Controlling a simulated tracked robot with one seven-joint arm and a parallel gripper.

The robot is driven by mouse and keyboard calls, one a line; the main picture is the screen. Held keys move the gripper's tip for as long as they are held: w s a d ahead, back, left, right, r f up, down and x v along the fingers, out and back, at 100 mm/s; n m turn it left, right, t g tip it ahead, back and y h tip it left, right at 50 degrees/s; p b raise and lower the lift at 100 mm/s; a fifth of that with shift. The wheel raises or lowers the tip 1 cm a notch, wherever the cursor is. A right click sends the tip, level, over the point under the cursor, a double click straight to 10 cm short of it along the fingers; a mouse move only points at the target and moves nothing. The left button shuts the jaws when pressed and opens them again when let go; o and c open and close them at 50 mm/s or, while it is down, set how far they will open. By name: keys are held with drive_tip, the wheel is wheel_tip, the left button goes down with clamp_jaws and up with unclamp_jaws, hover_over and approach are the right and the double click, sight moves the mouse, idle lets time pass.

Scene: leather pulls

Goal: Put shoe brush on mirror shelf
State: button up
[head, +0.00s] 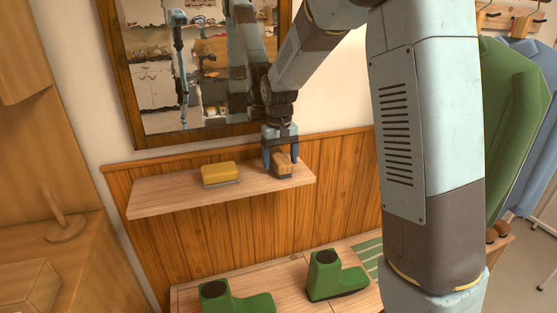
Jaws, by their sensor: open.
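The mirror shelf (160,197) is a pale wooden board on the panelled wall under a framed mirror. A brown block with a dark lower edge, which looks like the shoe brush (283,168), is at the right part of the shelf and appears to rest on it. My gripper (280,161) points down over this brush, open, with one finger on each side of it. I cannot tell whether the fingers touch it. A yellow block with a grey underside (221,174) lies on the shelf to the left, apart from the brush.
The mirror (160,60) hangs close behind my arm. Two green boots (333,277) (236,301) stand on the lower wooden bench (288,275). Green and blue garments (520,110) hang at the right. The shelf's left end is clear.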

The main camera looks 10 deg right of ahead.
sight(279, 157)
wheel_tip(279, 157, up, 12)
drive_tip(key=f, duration=0.1)
drive_tip(key=s+d+r+t, duration=0.1)
drive_tip(key=s+d+r, duration=0.15)
drive_tip(key=s, duration=0.25)
drive_tip(key=s+d+r+m+t, duration=0.1)
drive_tip(key=s+d+r, duration=0.15)
drive_tip(key=s, duration=0.25)
drive_tip(key=s+d+r+t, duration=0.1)
drive_tip(key=s+d+r, duration=0.15)
drive_tip(key=s, duration=0.25)
drive_tip(key=s+d+f+t, duration=0.1)
drive_tip(key=s+d, duration=0.1)
drive_tip(key=s, duration=0.5)
drive_tip(key=s+d+f+m+t, duration=0.1)
drive_tip(key=s+d+f, duration=0.1)
drive_tip(key=s, duration=0.6)
drive_tip(key=shift+d+f+t, duration=0.3)
drive_tip(key=shift+d, duration=0.3)
